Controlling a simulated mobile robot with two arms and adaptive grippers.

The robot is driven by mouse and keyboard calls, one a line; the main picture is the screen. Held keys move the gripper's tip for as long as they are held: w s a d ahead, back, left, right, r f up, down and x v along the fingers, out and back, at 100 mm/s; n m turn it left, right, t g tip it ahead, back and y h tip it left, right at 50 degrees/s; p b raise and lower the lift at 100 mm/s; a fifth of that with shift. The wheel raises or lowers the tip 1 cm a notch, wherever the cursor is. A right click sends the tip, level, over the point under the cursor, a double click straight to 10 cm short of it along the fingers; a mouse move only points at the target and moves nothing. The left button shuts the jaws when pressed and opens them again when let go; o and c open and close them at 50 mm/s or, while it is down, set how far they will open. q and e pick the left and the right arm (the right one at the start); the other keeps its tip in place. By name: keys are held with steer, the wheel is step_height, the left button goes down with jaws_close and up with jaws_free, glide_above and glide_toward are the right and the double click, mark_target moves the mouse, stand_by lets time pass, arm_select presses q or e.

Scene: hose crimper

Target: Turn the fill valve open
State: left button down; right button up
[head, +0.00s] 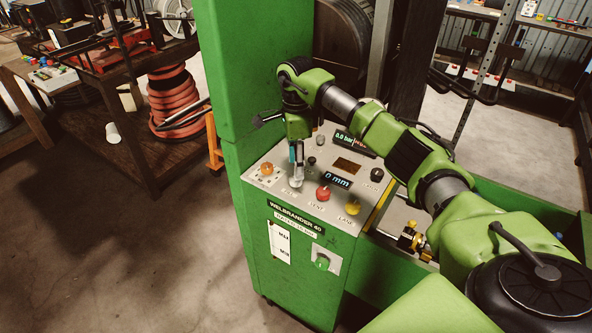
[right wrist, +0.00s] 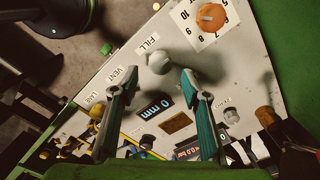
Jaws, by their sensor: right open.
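The fill valve is a pale grey-white knob (head: 296,183) on the sloped top panel of the green machine. In the right wrist view the fill knob (right wrist: 159,63) sits below the printed word FILL. My right gripper (head: 297,172) points down over this knob. In the right wrist view my right gripper (right wrist: 161,76) is open, its two teal-lined fingers spread to either side of the knob. I cannot tell whether the fingers touch it or how deep they reach. My left gripper is not in view.
The panel also bears an orange dial (head: 267,169), a red vent knob (head: 323,193), a yellow knob (head: 352,208), a black knob (head: 376,174) and a 0 mm display (head: 337,180). A green knob (head: 322,262) is on the front face. Open floor lies left.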

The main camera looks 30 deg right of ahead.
mark_target(296, 182)
steer(key=shift+f+p, duration=0.4)
steer(key=shift+f, duration=1.85)
steer(key=shift+c, duration=0.2)
steer(key=c, duration=1)
steer(key=shift+c, duration=0.2)
